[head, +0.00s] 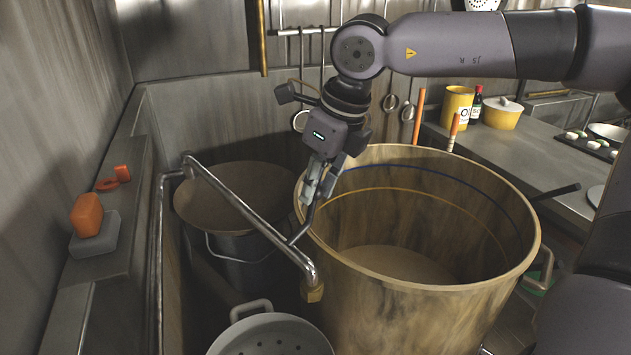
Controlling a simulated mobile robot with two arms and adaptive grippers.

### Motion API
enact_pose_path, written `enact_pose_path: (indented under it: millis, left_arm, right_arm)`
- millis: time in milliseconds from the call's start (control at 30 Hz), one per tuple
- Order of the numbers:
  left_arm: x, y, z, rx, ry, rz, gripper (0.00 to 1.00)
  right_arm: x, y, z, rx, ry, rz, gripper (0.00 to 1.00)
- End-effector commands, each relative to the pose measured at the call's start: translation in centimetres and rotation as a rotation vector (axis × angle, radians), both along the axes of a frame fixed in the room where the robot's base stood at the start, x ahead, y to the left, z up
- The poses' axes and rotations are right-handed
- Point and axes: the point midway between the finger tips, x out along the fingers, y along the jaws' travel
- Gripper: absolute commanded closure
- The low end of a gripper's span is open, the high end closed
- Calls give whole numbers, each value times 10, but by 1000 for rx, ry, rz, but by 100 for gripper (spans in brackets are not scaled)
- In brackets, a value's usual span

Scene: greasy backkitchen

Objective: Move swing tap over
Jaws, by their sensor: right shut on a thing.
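The swing tap (243,212) is a long metal pipe. It runs from an upright pipe at the left of the sink toward the front, and ends in a down-turned brass-coloured nozzle (314,292). The nozzle is beside the left wall of the big tub. A thin dark bar (302,232) slants up from the pipe near its outlet end. My right gripper (314,200) comes down from above and is shut on the upper end of this bar, close to the tub's left rim. The fingers partly hide the gripped end. My left gripper is out of view.
A large stained tub (440,292) stands right of the tap. A grey bucket (237,250) is under and behind the pipe, and a colander (270,337) is in front. An orange sponge (87,214) lies on the left ledge. Utensils hang behind; the right counter (500,158) holds tins and pots.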

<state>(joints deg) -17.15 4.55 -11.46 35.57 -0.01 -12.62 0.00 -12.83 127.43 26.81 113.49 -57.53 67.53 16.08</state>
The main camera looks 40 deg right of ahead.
Motion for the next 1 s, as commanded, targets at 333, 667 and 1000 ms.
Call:
enact_pose_path:
  millis: [333,667,1000]
  left_arm:
    - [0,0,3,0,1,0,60]
    - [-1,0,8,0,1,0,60]
    - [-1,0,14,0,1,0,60]
  right_arm:
    - [6,-19,-2,0,11,-2,93]
    - [15,-40,-2,0,10,-2,93]
    - [24,-62,-1,0,8,-2,93]
